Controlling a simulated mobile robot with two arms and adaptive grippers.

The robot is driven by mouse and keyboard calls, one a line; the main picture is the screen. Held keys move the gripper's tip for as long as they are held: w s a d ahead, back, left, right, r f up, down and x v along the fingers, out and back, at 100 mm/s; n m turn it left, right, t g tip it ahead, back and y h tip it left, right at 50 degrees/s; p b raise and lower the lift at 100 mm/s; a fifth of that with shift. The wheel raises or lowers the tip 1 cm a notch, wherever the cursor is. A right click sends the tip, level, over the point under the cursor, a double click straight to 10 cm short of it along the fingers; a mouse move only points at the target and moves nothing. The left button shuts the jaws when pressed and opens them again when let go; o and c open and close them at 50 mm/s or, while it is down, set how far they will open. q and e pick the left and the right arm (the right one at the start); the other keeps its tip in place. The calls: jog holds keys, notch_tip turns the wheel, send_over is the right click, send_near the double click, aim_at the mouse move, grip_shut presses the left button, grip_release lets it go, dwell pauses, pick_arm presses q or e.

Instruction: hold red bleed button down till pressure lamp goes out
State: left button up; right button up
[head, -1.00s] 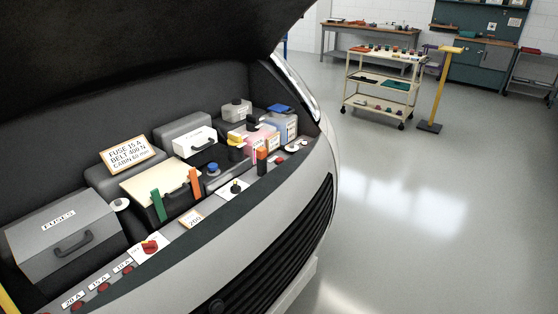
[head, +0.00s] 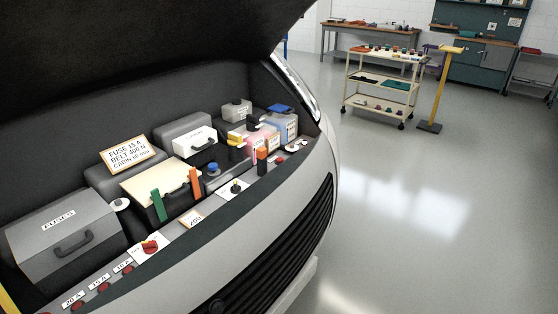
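A small red part (head: 280,160) sits on the front ledge at the right end of the open engine bay. It may be the bleed button, but it is too small to be sure. Small pale round parts (head: 303,143) lie just right of it; I cannot tell whether one is the pressure lamp or whether it is lit. A larger red knob (head: 150,246) sits on a white plate further left on the ledge. Neither of my grippers is in view, and nothing touches these parts.
The bay holds a grey fuse box (head: 63,235), a battery with green and orange tabs (head: 160,183), a note card (head: 128,154) and coloured bottles (head: 285,128). The raised hood hangs overhead. A cart (head: 385,86) and yellow stand (head: 437,90) are behind. The floor at right is clear.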

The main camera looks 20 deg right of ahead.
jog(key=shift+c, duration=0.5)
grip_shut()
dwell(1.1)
